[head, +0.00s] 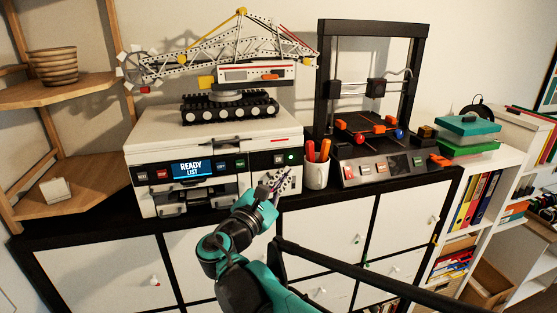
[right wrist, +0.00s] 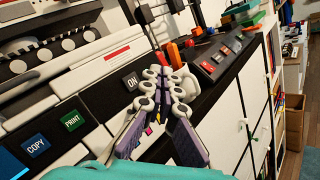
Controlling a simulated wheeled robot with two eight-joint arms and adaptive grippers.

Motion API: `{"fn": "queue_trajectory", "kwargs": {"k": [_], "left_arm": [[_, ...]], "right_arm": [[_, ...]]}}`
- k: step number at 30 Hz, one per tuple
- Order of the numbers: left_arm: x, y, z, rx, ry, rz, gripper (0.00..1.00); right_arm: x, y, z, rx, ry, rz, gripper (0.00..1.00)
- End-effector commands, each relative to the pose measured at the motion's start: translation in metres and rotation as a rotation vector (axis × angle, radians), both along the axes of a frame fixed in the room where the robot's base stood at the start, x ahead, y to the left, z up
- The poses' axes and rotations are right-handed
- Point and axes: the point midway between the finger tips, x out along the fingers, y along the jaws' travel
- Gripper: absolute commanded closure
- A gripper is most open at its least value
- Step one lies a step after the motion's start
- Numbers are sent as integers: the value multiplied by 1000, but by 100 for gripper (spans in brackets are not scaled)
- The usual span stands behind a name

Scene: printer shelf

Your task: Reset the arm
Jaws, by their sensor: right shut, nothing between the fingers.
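My right arm reaches up from the bottom of the head view. Its right gripper (head: 283,179) is shut and empty, just in front of the right end of the white printer (head: 215,140), below the button row. In the right wrist view the gripper (right wrist: 168,92) shows with its purple-padded fingers near the ON button (right wrist: 131,80). I cannot tell whether it touches the printer. The printer's blue display (head: 193,169) reads "READY LIST", and a green light (head: 291,156) shows at the right end of its panel. My left gripper is not in view.
A pen cup (head: 317,174) stands right beside the gripper, then a black 3D printer (head: 384,168). A toy crane (head: 235,80) stands on the printer. A wooden shelf (head: 60,98) is at left. White cabinet doors (head: 95,275) lie below the black top.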

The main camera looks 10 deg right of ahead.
Motion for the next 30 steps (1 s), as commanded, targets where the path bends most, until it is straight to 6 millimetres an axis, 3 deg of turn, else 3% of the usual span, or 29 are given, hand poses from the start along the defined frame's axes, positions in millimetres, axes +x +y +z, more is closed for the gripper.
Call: {"fn": "queue_trajectory", "kwargs": {"k": [7,11,14,18,21,25,30], "left_arm": [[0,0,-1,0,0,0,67],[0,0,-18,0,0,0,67],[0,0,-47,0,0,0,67],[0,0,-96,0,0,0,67],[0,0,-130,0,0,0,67],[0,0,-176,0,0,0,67],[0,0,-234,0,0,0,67]], "right_arm": [[0,-1,-2,5,0,-1,100],[-8,-17,-33,91,8,-8,100],[-24,-42,-89,258,14,-23,100],[-61,-75,-193,598,2,-71,100],[-92,-87,-268,858,-27,-125,100],[-135,-88,-365,1212,-94,-220,100],[-185,-66,-477,1665,-222,-378,100]]}}
